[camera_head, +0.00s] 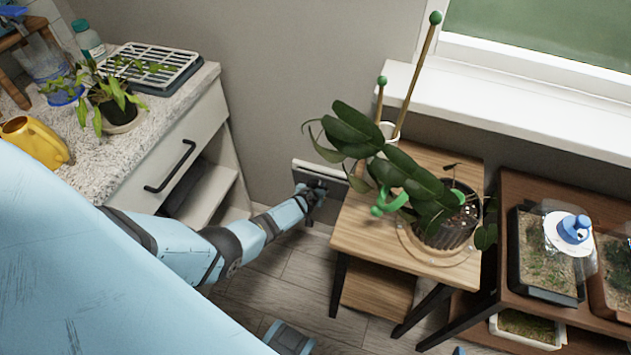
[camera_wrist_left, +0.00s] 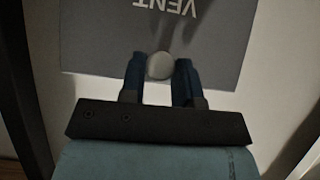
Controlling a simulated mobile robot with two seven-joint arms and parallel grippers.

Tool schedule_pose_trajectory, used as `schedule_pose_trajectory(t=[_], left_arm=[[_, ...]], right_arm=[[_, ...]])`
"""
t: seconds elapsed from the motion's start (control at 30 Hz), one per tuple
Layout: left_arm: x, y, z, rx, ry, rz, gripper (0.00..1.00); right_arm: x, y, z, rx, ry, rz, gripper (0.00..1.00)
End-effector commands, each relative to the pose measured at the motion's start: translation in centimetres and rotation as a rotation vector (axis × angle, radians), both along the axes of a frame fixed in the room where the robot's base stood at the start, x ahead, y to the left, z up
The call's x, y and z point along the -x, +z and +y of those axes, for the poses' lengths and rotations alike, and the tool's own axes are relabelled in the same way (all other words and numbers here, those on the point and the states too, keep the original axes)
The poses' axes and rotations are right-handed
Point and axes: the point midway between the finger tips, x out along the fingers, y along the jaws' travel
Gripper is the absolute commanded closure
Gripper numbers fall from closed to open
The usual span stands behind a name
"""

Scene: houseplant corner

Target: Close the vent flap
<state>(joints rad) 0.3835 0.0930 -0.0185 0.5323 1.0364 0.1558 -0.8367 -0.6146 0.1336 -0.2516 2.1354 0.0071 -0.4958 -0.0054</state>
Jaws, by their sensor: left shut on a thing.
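The vent flap (camera_wrist_left: 100,40) is a grey panel with the word VENT, upside down in the left wrist view. A pale round knob (camera_wrist_left: 160,66) sits near its lower edge in that view. My left gripper (camera_wrist_left: 160,72) is shut on the knob, one dark blue finger on each side. In the head view the flap (camera_head: 312,170) is low on the wall between the counter and the wooden plant table, and my left gripper (camera_head: 316,192) reaches it from the left, covering part of it. How far the flap stands open is hard to tell. My right gripper is not in view.
The wooden plant table (camera_head: 350,232) with a leafy potted plant (camera_head: 400,170) stands close to the right of my left gripper. The counter cabinet (camera_head: 175,160), with a black drawer handle, is to the left. A seedling table (camera_head: 508,195) stands further right.

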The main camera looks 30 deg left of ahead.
Motion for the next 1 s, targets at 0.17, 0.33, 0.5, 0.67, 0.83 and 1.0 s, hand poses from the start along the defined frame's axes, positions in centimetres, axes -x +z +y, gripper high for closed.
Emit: schedule_pose_trajectory(t=[0.17,0.33,0.5,0.67,0.83,1.0], left_arm=[[-1.5,1.1,0.3,-0.003,0.002,-0.014,1.00],[-2.1,1.3,0.5,-0.005,0.002,-0.014,1.00],[-2.5,1.4,0.6,-0.004,0.002,-0.016,1.00],[-2.6,1.5,0.6,-0.004,0.004,-0.018,1.00],[-2.6,1.5,0.7,-0.005,0.004,-0.018,1.00],[-2.6,1.5,0.7,-0.005,0.004,-0.017,0.51]], right_arm=[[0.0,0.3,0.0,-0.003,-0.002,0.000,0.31],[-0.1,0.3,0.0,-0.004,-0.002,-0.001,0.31],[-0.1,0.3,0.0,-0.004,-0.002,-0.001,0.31],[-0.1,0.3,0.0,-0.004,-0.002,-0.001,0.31],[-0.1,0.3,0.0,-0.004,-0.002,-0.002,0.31],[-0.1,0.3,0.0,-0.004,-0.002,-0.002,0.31]])
